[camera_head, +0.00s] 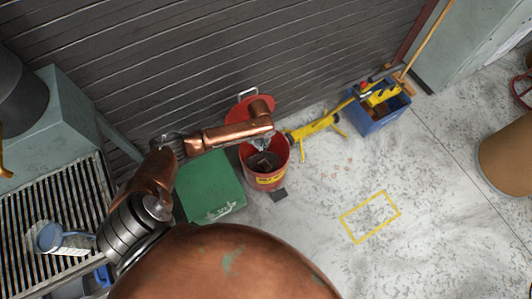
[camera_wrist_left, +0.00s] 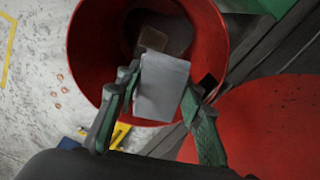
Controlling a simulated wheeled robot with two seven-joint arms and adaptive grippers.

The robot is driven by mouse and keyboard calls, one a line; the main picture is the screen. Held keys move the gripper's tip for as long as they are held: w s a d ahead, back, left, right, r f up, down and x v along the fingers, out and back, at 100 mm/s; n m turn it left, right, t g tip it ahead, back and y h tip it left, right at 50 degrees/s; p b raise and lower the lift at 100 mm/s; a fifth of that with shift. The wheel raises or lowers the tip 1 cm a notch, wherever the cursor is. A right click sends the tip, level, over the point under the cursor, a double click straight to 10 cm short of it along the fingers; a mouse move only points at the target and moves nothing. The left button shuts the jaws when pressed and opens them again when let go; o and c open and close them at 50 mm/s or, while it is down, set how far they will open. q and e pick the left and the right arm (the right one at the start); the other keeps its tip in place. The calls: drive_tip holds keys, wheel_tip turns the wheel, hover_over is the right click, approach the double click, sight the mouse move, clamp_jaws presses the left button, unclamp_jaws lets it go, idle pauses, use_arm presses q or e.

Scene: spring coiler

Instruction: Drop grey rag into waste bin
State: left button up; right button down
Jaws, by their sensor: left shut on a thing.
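The red waste bin (camera_head: 280,177) stands open on the floor near the wall in the head view. My left arm reaches over it from the left. In the left wrist view, my left gripper (camera_wrist_left: 163,95) is shut on the grey rag (camera_wrist_left: 162,85), a pale flat piece between its fingers. The rag is over the mouth of the bin (camera_wrist_left: 88,47). Dark and brownish contents show deep inside the bin. In the head view the gripper is small and the rag is hard to make out. My right gripper is not seen.
A green box (camera_head: 210,187) stands left of the bin. A red lid (camera_head: 243,110) is behind it. A yellow tool (camera_head: 318,125) and a blue crate (camera_head: 378,119) stand to the right. A grated bench (camera_head: 25,205) is at left. A yellow-outlined floor patch (camera_head: 370,216) is clear.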

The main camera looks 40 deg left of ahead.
use_arm(q)
drive_tip(key=o, duration=1.2)
drive_tip(key=shift+r, duration=0.1)
wheel_tip(320, 180, up, 12)
drive_tip(key=shift+f, duration=0.1)
drive_tip(key=shift+d, duration=0.1)
